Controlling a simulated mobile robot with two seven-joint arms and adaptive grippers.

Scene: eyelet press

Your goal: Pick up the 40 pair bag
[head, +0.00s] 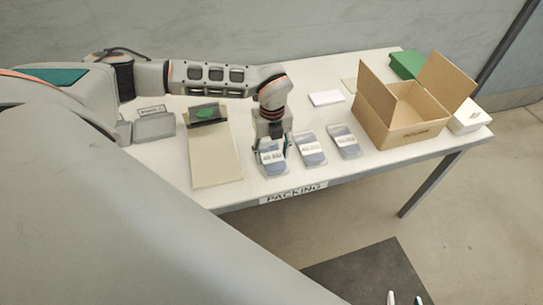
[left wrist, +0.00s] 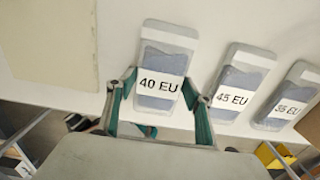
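The 40 pair bag, a clear bag with a blue-grey content and a "40 EU" label, lies flat on the packing table; it shows in the head view (head: 271,160) and the left wrist view (left wrist: 161,62). My left gripper (head: 272,146) is over the bag's near part, pointing down. In the left wrist view my left gripper's fingers (left wrist: 160,108) are apart, one on each side of the bag; I cannot tell whether they touch it. My right gripper (head: 404,299) shows only as two separated fingertips at the bottom edge of the head view.
Right of it lie a "45 EU" bag (left wrist: 236,85) and a third bag (left wrist: 289,98), close by. An open cardboard box (head: 398,133) stands further right. A beige board (head: 214,165) lies left. A white table (head: 330,185) carries a PACKING label at its front edge.

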